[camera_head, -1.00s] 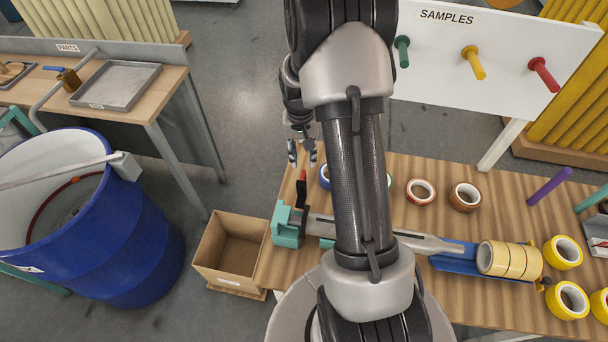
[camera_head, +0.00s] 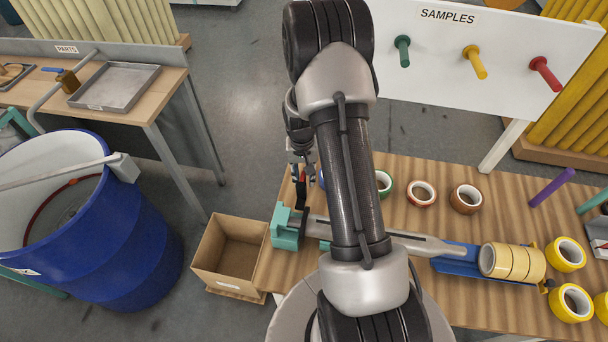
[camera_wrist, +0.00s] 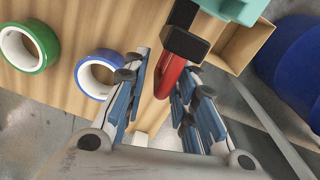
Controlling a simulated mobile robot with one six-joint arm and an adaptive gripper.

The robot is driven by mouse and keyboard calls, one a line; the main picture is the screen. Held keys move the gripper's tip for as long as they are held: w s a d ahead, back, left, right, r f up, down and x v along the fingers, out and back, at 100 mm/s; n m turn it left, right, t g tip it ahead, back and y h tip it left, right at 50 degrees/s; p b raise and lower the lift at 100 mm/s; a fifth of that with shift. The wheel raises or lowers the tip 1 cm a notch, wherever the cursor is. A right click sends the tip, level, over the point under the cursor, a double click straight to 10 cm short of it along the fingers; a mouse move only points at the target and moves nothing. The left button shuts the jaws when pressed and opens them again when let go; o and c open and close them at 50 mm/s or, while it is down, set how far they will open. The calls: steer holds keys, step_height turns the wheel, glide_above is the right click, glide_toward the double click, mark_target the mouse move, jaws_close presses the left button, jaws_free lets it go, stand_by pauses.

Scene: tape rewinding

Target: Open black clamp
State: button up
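The black clamp (camera_head: 302,198) stands at the left end of the grey rod and teal holder (camera_head: 285,228) on the wooden table. Its black body (camera_wrist: 185,45) shows at the top of the wrist view, with a red handle (camera_wrist: 170,80) reaching down from it. My gripper (camera_head: 302,172) is over the clamp's red end in the head view. In the wrist view my gripper (camera_wrist: 172,85) is open, with the red handle between its blue-padded fingers. The handle is close to the right finger; whether they touch I cannot tell.
Blue tape (camera_wrist: 97,74) and green tape (camera_wrist: 28,46) lie left of my fingers. A cardboard box (camera_head: 229,252) stands beside the table's left end, and a blue drum (camera_head: 120,240) is farther left. Tan tape rolls (camera_head: 512,262) sit on the rod's right end.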

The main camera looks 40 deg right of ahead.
jaws_close()
stand_by(0.5)
steer(key=shift+w+d+f+g+y, duration=0.45)
steer(key=shift+f+g+y, duration=0.25)
steer(key=shift+y, duration=0.1)
steer(key=shift+o, duration=1.1)
jaws_free()
steer(key=shift+r, duration=0.15)
step_height(320, 180, up, 12)
steer(key=w+d, duration=0.1)
steer(key=shift+w, duration=0.25)
steer(key=shift+d+f, duration=0.1)
steer(key=shift+f, duration=0.1)
